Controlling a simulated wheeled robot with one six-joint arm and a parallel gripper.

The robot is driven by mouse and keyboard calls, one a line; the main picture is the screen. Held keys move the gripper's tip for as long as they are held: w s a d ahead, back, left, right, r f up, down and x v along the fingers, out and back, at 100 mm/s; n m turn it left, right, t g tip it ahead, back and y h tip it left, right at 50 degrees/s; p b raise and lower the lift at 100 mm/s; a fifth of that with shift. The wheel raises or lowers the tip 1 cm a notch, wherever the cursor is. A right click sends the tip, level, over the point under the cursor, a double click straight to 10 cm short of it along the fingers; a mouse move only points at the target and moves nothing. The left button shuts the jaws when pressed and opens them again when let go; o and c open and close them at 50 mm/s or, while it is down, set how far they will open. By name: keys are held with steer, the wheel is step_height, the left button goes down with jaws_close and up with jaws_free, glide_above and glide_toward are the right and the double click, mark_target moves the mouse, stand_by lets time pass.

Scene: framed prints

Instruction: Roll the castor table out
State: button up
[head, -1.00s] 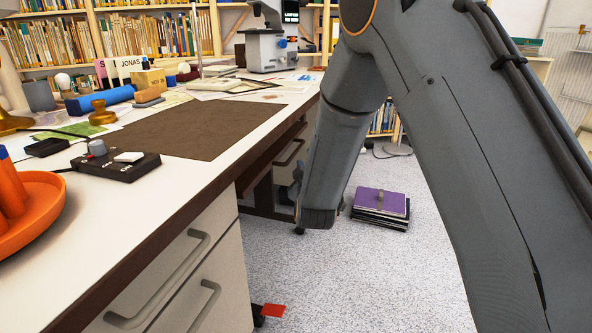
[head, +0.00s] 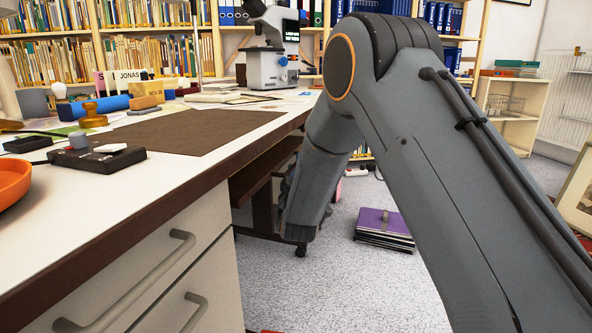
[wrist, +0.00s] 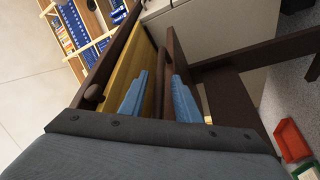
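In the wrist view, the two blue fingers of my gripper (wrist: 158,98) are apart, one on each side of a dark brown rail (wrist: 164,72). I cannot tell whether either finger touches it. A tan wood panel (wrist: 126,62) with a dark edge and a round knob lies left of the fingers. A dark brown frame (wrist: 228,108) stands to the right.
The white desk (head: 60,230) with drawers fills the left. A purple-topped stack (head: 383,224) lies on the carpet right of the castor. A framed print (head: 577,195) leans at the right edge. Red and green trays (wrist: 293,142) show in the wrist view. Carpet before the stack looks clear.

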steer(key=shift+w+r, duration=0.15)
steer(key=shift+w, duration=0.3)
jaws_close()
steer(key=shift+s, duration=0.1)
